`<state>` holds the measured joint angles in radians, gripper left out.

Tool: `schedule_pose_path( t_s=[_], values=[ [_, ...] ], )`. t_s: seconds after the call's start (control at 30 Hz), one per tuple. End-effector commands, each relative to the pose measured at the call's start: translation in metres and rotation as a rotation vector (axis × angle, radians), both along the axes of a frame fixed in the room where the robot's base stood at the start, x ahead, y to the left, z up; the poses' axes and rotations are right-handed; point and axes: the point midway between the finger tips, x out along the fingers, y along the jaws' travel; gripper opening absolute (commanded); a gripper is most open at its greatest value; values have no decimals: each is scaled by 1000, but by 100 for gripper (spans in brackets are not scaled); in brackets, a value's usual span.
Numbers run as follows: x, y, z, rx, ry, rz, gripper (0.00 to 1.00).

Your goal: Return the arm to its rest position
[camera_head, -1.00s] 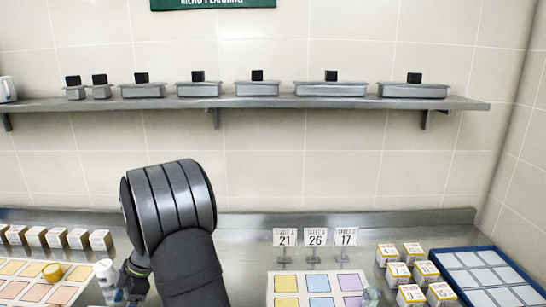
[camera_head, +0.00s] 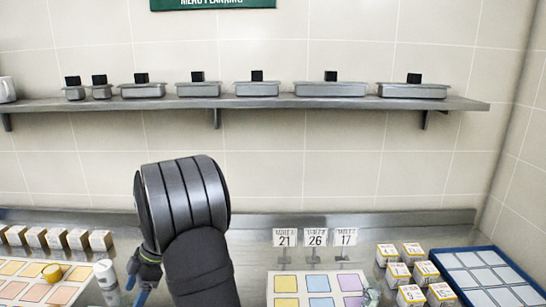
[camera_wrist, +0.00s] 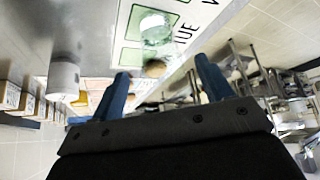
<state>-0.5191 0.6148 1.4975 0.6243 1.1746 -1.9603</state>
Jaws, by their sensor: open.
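My gripper (camera_wrist: 165,82) is open in the wrist view, with its two blue fingers apart and nothing between them. In the head view my gripper (camera_head: 140,284) is partly seen at the lower left, below my dark wrist and forearm, and its tips are hard to make out. It hangs just right of a white cylinder (camera_head: 105,272), apart from it. The cylinder also shows in the wrist view (camera_wrist: 64,80).
Several small boxes (camera_head: 77,239) line the back left. A colored card (camera_head: 30,283) holds a yellow round piece (camera_head: 52,273). Number signs (camera_head: 315,237), another colored card (camera_head: 318,277), white boxes (camera_head: 398,272) and a blue tray (camera_head: 490,275) stand right. A shelf (camera_head: 260,102) carries lidded pans.

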Motion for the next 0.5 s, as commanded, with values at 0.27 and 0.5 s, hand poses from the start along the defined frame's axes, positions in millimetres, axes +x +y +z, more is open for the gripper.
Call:
schedule_pose_path(
  t_s=[0.27,0.5],
  values=[
    [19,-26,49,1,-4,-4,72],
    [-1,0,0,-2,3,3,72]
  ],
)
